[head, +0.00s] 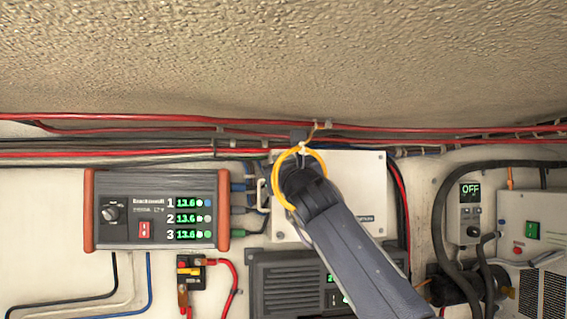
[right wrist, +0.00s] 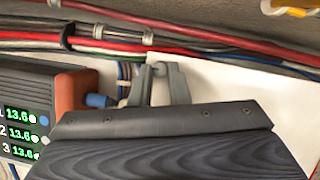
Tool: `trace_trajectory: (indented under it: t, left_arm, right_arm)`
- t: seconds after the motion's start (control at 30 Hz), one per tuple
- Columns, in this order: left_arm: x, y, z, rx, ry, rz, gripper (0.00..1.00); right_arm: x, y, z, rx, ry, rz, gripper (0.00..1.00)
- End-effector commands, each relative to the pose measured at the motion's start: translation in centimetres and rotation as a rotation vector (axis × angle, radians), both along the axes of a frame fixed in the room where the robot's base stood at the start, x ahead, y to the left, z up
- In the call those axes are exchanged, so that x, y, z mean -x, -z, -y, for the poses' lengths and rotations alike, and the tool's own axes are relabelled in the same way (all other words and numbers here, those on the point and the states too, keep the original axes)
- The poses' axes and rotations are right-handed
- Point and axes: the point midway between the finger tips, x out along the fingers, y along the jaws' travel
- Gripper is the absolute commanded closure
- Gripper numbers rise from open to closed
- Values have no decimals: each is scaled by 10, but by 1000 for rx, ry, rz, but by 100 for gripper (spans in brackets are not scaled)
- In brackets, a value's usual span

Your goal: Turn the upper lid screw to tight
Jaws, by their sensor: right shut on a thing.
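The white box with the lid (head: 372,185) is on the back wall, partly covered by my right arm. Its white face also shows in the right wrist view (right wrist: 225,85). My right gripper (head: 297,178) is in front of the box's upper left part in the head view. In the right wrist view its grey fingers (right wrist: 157,86) are shut near the box's upper left corner. The upper lid screw is hidden at the fingertips, so its angle cannot be read. My left gripper is not in view.
Red and dark cables (head: 120,142) run just above the box. A charger with green readouts (head: 157,210) is at the left, close to my fingers in the wrist view. A dark grey unit (head: 285,285) is below. A thick black hose (head: 438,225) curves at the right.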

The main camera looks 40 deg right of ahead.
Motion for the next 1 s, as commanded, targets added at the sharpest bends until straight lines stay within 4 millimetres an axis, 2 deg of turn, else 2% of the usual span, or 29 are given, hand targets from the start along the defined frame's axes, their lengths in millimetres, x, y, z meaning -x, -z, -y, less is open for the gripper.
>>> trace_trajectory:
  t: [0.27,0.5,0.73,1.0]
  left_arm:
    - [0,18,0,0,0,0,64]
    - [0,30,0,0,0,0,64]
    - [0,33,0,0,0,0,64]
    - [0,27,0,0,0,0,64]
  right_arm:
    - [-1,4,-2,-126,0,70,100]
    - [-2,2,-4,-315,-1,175,100]
    - [-4,0,-6,-506,0,280,100]
    - [-5,-3,-8,-733,0,404,100]
